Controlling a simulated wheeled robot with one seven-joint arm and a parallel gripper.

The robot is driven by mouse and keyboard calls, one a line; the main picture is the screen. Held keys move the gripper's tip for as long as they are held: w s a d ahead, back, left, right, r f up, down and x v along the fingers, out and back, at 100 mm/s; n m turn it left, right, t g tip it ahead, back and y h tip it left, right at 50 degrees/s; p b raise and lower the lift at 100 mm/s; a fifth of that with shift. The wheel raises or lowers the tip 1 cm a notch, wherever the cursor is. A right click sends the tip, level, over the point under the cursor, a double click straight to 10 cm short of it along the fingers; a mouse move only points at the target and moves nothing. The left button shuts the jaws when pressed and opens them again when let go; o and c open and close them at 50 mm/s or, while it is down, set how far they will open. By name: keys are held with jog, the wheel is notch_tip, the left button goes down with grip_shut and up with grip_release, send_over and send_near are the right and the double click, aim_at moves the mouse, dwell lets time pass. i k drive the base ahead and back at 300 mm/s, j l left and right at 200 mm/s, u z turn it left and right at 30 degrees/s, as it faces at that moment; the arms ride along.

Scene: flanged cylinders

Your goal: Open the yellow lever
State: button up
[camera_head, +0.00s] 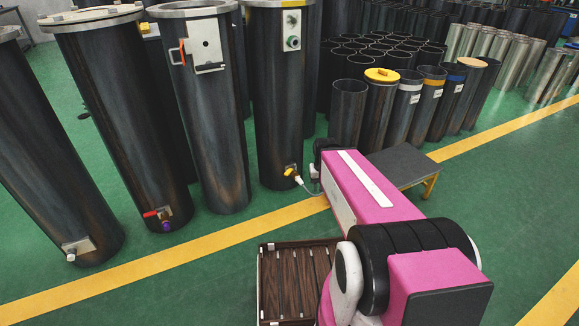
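The yellow lever (289,172) is small and sits on a valve low on the front of a tall dark flanged cylinder (279,105), near the middle of the view. A white fitting with a thin pale hose (308,187) comes off the valve. My pink arm reaches in from the lower right. I see no contact with the lever.
Another cylinder (115,115) has a red lever (151,213) low down. An orange handle (177,52) is on the cylinder (207,125) between them. A grey-topped stool (402,163) stands behind my arm; a brown slatted crate (263,281) lies in front. Dark pipes crowd the back.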

aim_at(288, 171)
jog(key=i+j, duration=0.1)
jog(key=i, duration=0.35)
jog(key=i+j+u, duration=0.1)
jog(key=i, duration=0.35)
